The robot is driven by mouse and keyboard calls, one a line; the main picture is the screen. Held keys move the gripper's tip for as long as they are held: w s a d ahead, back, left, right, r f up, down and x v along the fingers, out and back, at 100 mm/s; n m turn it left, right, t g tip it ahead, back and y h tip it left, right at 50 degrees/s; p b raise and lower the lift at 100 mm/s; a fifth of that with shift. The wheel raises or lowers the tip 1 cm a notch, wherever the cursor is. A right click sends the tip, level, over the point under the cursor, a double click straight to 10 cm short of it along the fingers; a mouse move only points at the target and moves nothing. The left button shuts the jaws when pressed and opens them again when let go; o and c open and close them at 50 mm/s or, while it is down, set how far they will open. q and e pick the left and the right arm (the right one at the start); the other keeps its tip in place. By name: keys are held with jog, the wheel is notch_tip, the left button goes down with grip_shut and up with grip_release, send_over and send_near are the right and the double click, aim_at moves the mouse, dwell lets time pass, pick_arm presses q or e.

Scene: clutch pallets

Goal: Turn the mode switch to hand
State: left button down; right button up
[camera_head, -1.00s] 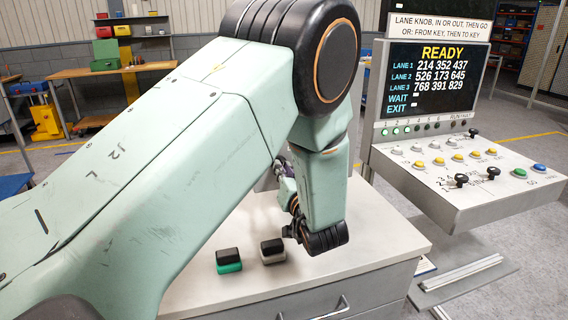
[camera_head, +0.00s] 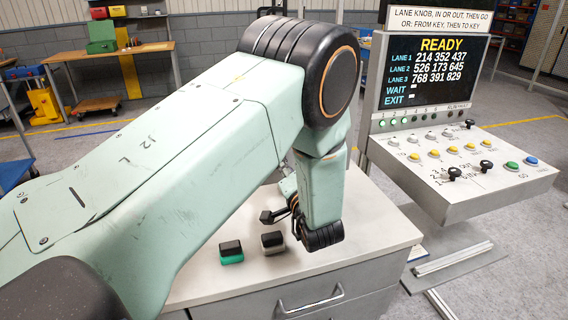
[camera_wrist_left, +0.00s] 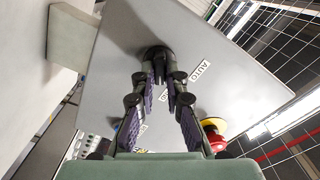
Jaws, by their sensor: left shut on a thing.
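In the left wrist view, the mode switch (camera_wrist_left: 156,52) is a black knob on a pale grey panel (camera_wrist_left: 110,60). An AUTO label (camera_wrist_left: 201,71) is right of it; another label, partly hidden by a finger and ending in "ND", is below. My left gripper (camera_wrist_left: 168,88) is shut on the mode switch, its fingers on either side of the black handle. The fingers hide part of the handle, so I cannot tell which label it points at. In the head view my left gripper (camera_head: 288,208) is partly hidden behind my wrist. My right gripper is in neither view.
A red and yellow button (camera_wrist_left: 214,130) sits close to the right finger. In the head view, a green-based block (camera_head: 231,253) and a grey-based block (camera_head: 272,243) stand on the cabinet (camera_head: 350,240). A console (camera_head: 460,180) with a READY screen (camera_head: 432,72) stands at right.

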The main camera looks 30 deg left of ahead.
pick_arm(q)
jog(key=shift+r, duration=0.1)
dwell(0.3)
jog(key=c, duration=1.4)
grip_release()
